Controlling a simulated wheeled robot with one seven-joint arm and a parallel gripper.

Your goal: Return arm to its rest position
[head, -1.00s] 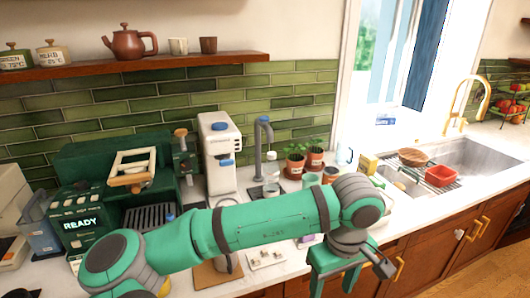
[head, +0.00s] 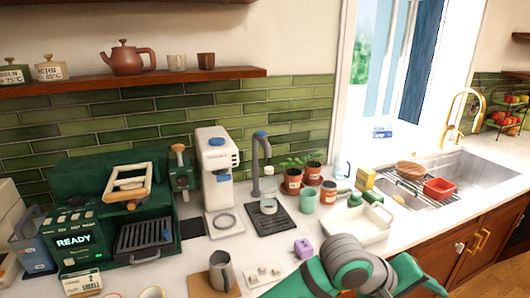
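My green and grey arm (head: 345,268) shows at the bottom right of the head view, in front of the counter. Its end runs out of the bottom edge of the picture, so my gripper and anything it might hold are out of sight. The green coffee machine (head: 75,222) with its lit READY display stands at the left of the counter.
On the counter (head: 205,253) stand a white machine (head: 217,160), a bottle (head: 269,194) on a black tray, a metal pitcher (head: 222,271), a purple block (head: 304,247) and a white tray (head: 357,238). A sink (head: 485,175) lies at the right; a shelf (head: 140,79) runs above.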

